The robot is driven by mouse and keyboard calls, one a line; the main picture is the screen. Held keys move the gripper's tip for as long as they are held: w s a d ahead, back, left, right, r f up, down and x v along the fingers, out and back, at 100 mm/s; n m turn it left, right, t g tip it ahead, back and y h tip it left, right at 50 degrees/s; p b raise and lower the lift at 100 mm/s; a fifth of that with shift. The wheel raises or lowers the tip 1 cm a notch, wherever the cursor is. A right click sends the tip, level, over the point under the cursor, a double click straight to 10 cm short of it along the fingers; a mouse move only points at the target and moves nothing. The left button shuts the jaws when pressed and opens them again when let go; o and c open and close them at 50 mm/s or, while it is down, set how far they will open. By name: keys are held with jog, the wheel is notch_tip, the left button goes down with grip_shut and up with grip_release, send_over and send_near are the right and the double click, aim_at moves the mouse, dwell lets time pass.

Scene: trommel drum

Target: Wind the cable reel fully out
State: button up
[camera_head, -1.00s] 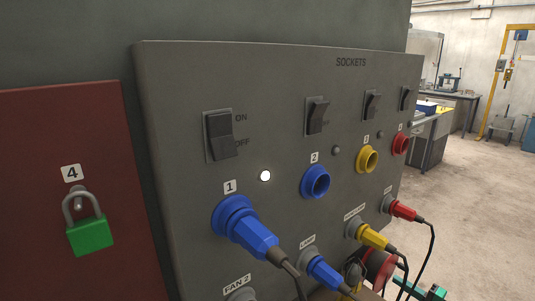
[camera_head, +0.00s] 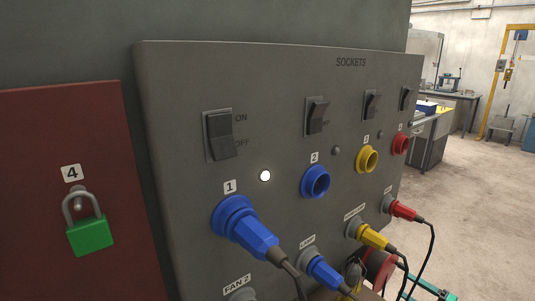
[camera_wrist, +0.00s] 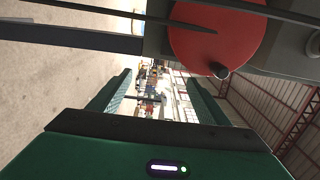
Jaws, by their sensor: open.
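The cable reel is a red disc (camera_wrist: 215,40) with a small dark knob (camera_wrist: 219,71) near its rim, at the top of the wrist view. In the head view the red reel (camera_head: 380,268) shows low at the right of the socket panel, partly hidden by plugs and cables. My gripper (camera_wrist: 160,97) is open with nothing between its fingers, and the reel lies to the upper side of the fingers in the wrist view. In the head view a teal part of my gripper shows at the bottom right, beside the reel.
A grey socket panel (camera_head: 270,100) carries switches and blue, yellow and red plugs, whose cables hang in front of the reel. A green padlock (camera_head: 89,234) hangs on a red panel at left. Open floor (camera_head: 470,210) lies at right.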

jog(key=v, duration=0.5)
jog(key=shift+s+d, duration=0.15)
jog(key=shift+s, duration=0.1)
jog(key=s+a+r+n+g, duration=0.2)
jog(key=a+r+n+g, duration=0.3)
jog(key=a+r+g, duration=0.3)
jog(key=s+a+r+n+g+h, duration=0.1)
jog(key=s+r+g+h, duration=0.25)
jog(key=s+r, duration=0.4)
jog(key=s+a+r+g+h, duration=0.1)
jog(key=s+r+g+h, duration=0.25)
jog(key=r, duration=0.65)
jog(key=s+a+r+h, duration=0.1)
jog(key=s+a+r, duration=0.1)
jog(key=s+r, duration=0.2)
jog(key=s+a+r+m+h, duration=0.1)
jog(key=s+r, duration=0.3)
jog(key=s, duration=0.7)
jog(key=s+a+r+m+h, duration=0.1)
jog(key=s+a+r, duration=0.2)
jog(key=s, duration=0.4)
jog(key=shift+s+r+t+h, duration=0.3)
jog(key=shift+s+r+h, duration=0.1)
